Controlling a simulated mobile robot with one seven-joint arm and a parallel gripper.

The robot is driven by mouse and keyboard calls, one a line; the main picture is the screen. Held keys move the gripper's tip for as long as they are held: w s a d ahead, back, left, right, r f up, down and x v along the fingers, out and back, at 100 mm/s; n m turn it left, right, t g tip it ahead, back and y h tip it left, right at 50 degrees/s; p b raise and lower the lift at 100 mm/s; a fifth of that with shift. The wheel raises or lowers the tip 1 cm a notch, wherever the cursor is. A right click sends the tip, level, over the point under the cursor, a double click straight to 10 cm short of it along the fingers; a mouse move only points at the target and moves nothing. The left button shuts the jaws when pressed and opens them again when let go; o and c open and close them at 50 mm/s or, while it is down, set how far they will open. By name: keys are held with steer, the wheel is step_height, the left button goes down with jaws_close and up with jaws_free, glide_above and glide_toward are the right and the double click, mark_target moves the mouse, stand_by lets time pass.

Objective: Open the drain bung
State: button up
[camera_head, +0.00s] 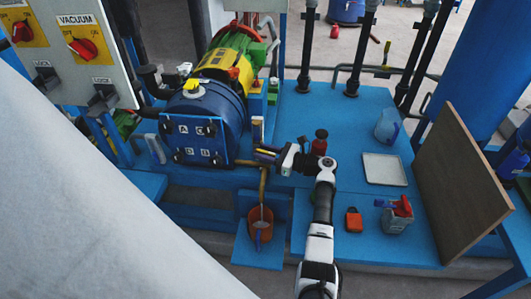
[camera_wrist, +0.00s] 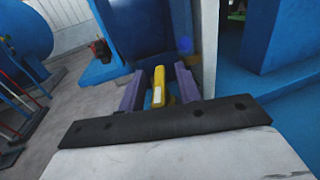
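The blue autoclave vessel (camera_head: 212,105) has a lettered front door (camera_head: 194,138). A tan drain pipe (camera_head: 262,184) runs down at its right towards an orange bucket (camera_head: 259,228). My gripper (camera_head: 264,154) is at the vessel's lower right, close to the top of this pipe. In the wrist view my gripper (camera_wrist: 159,70) has its two purple fingers apart. A yellow handle-like piece (camera_wrist: 158,88), which may be the drain bung, shows between them with a gap on each side. I cannot tell how far in depth it lies between the fingers.
A control panel (camera_head: 75,45) with red knobs stands at the upper left. On the blue platform are a white tray (camera_head: 384,169), an orange padlock-like item (camera_head: 353,220), a jug (camera_head: 387,127) and a grey container (camera_head: 396,220). A brown board (camera_head: 462,180) leans at the right.

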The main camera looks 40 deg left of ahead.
steer(key=b+v, duration=0.1)
steer(key=v, duration=1.1)
stand_by(0.4)
